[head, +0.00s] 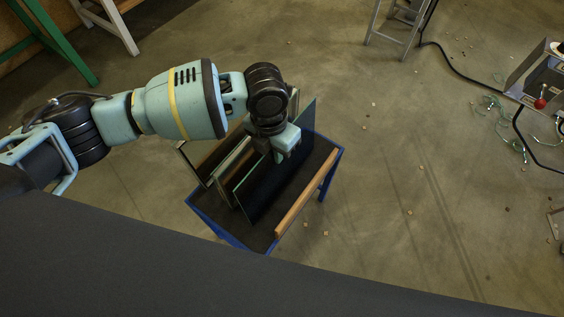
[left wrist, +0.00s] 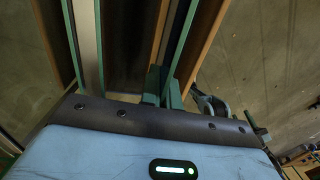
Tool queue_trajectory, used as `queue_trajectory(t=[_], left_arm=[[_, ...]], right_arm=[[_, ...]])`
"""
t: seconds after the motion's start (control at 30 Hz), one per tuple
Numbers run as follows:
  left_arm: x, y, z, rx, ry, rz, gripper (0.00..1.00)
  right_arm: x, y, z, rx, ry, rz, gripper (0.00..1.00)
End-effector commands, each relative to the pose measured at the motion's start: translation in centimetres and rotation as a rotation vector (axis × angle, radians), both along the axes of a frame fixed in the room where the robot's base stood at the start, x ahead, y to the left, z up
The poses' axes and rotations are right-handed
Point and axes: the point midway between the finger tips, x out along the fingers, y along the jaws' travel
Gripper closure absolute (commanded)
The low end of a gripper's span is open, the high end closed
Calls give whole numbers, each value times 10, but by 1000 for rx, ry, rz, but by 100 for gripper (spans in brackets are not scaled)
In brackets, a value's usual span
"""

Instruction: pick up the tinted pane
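The tinted pane (head: 262,188) is a dark sheet with a thin green edge, leaning in a blue-framed rack (head: 228,237). My left gripper (head: 280,156) is at the pane's upper edge, with a fingertip showing in front of its dark face. In the left wrist view, a green glass edge (left wrist: 184,42) runs down to the close-set teal fingers (left wrist: 163,88). Whether they press on the glass cannot be made out. The far side of the pane is hidden. My right gripper is not in view.
Other framed panes (head: 229,163) stand in the rack just left of the tinted one. A wooden rail (head: 305,196) edges the rack's right side. The floor to the right is open, with small scraps. A stepladder (head: 397,28) and a machine with cables (head: 541,80) stand farther off.

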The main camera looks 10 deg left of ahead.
Motion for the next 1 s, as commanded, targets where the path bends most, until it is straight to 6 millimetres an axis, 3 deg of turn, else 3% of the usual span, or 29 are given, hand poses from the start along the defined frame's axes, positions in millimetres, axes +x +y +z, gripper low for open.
queue_trajectory(t=[1.0], left_arm=[[0,0,1,1,0,0,100]], right_arm=[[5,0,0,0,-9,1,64]])
